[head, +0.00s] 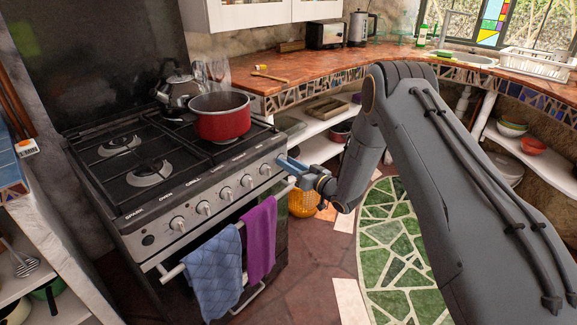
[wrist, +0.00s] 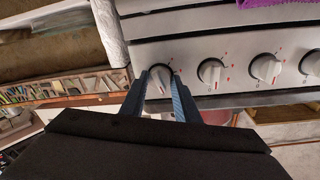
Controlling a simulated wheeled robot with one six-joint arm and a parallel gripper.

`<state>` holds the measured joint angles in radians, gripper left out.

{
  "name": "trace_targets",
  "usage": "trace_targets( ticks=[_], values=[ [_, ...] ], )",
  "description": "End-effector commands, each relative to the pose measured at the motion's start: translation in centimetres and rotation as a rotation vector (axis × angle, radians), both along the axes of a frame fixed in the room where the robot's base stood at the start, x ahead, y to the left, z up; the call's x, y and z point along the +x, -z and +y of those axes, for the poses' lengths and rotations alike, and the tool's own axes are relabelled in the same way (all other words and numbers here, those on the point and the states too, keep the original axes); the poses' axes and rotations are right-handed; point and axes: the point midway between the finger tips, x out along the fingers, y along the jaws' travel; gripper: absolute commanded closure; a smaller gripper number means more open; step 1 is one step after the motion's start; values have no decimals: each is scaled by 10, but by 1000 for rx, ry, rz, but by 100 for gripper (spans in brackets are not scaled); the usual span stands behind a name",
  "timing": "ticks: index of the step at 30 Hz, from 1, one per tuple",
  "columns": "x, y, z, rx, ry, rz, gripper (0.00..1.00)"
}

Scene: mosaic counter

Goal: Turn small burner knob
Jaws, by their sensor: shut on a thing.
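The stove (head: 150,235) has a row of grey knobs along its front panel. My gripper (head: 285,163) is at the right end of that row in the head view and hides the end knob there. In the wrist view, my gripper (wrist: 162,83) has its two blue fingers on either side of the end knob (wrist: 159,78) and is shut on it. Other knobs beside it are free, such as the neighbouring knob (wrist: 211,72). I cannot read which burner the held knob serves.
A red pot (head: 222,122) and a kettle (head: 179,91) stand on the stove top. Blue (head: 212,275) and purple (head: 260,240) towels hang on the oven rail below the knobs. A tiled counter (head: 290,68) and an open shelf (head: 318,150) lie right of the stove.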

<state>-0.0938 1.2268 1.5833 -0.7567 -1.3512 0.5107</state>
Motion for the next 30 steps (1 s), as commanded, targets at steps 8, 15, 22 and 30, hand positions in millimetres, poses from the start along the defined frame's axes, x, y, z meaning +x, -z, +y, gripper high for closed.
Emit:
trace_targets(
  ticks=[8, 15, 22, 30],
  values=[
    [1, 2, -1, -161, 1, -207, 94],
    [1, 2, -1, -288, 1, -372, 94],
    [1, 2, -1, -382, 1, -490, 94],
    [1, 2, -1, -443, 0, -567, 94]
  ],
)
